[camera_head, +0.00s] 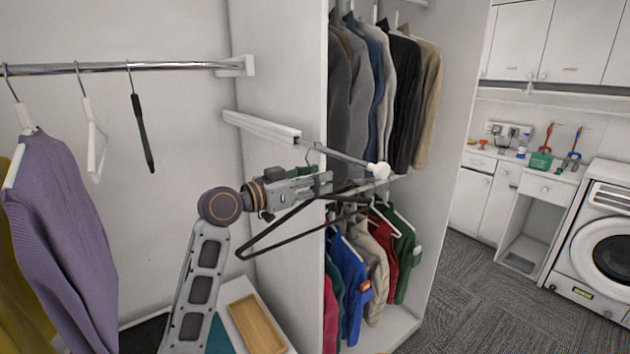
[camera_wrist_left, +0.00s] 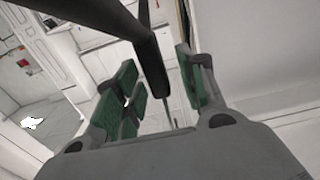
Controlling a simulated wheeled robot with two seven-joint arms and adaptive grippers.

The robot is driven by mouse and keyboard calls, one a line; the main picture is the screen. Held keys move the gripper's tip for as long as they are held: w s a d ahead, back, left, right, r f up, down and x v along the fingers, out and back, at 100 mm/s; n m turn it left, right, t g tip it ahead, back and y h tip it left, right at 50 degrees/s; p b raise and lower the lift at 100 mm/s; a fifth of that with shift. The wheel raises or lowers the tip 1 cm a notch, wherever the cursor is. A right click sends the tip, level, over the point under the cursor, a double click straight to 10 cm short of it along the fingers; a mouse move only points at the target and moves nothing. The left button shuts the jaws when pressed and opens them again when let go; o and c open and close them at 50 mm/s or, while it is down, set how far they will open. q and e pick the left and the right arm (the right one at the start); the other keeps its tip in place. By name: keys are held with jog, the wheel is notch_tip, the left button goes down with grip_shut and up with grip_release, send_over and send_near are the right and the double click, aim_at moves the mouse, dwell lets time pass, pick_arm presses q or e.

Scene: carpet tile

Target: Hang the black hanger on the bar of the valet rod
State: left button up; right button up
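The black hanger (camera_head: 283,238) is below the valet rod, its wide body spread to both sides of my left gripper. Its thin hook rises to the valet rod's bar (camera_head: 345,158) and appears to loop over it near the wall-side end; exact contact is too small to tell. My left gripper (camera_head: 322,183) is at the hanger's neck, just under the bar. In the left wrist view the hanger's dark neck (camera_wrist_left: 155,70) runs between the green finger pads (camera_wrist_left: 163,88), with gaps visible on both sides, so the fingers look open around it. My right gripper is out of view.
The rod's white rail (camera_head: 262,126) is on the cabinet side panel; its bar ends in a white knob (camera_head: 378,170). Jackets (camera_head: 405,90) hang behind, with smaller clothes (camera_head: 352,270) below. A chrome rail (camera_head: 120,66) at left holds hangers and a purple sweater (camera_head: 70,220). A wooden tray (camera_head: 257,325) lies below.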

pick_arm(q)
jog(key=shift+v, duration=6)
jog(key=shift+f, duration=0.1)
